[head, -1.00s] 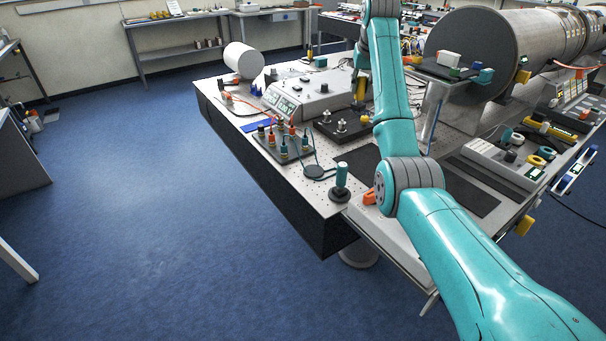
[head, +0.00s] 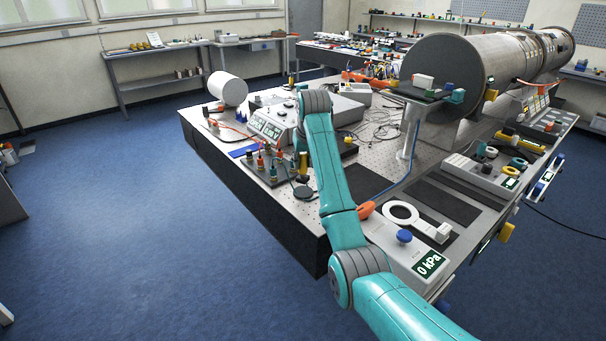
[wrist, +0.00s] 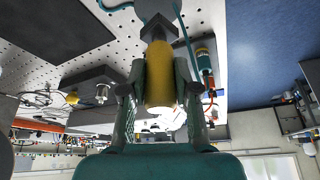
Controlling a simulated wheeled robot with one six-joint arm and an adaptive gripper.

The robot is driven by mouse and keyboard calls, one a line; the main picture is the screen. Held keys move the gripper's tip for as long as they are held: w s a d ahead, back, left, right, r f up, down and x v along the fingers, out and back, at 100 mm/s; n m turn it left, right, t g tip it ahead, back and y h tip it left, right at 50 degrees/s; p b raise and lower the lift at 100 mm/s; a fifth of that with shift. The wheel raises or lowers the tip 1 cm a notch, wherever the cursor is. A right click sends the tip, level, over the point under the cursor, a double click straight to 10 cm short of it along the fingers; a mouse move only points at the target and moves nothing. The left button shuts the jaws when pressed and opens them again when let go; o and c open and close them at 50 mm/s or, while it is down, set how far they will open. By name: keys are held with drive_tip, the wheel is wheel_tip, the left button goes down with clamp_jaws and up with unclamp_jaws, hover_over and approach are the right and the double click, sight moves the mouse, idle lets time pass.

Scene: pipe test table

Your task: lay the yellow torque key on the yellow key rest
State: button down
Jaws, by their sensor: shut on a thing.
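My gripper (wrist: 160,85) is shut on the yellow torque key (wrist: 159,72) in the wrist view. The key's yellow handle lies between the two fingers, and its dark end points to the top of the picture. In the head view the key (head: 303,164) shows as a small yellow piece beside my arm, right of the terminal board; the fingers there are mostly hidden by my arm. Whether the key touches anything below it I cannot tell. I cannot make out the yellow key rest for certain in either view.
A terminal board (head: 282,180) with coloured plugs and a meter console (head: 265,127) stand close to the gripper. A black plate with silver knobs (wrist: 101,94) is near it. A kPa gauge box (head: 400,251) sits at the front; a large grey cylinder (head: 440,70) stands at the back.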

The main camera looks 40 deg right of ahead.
sight(304, 167)
drive_tip(key=shift+f, duration=1.95)
drive_tip(key=c, duration=0.9)
unclamp_jaws()
drive_tip(key=shift+f, duration=0.15)
drive_tip(key=shift+o, duration=0.2)
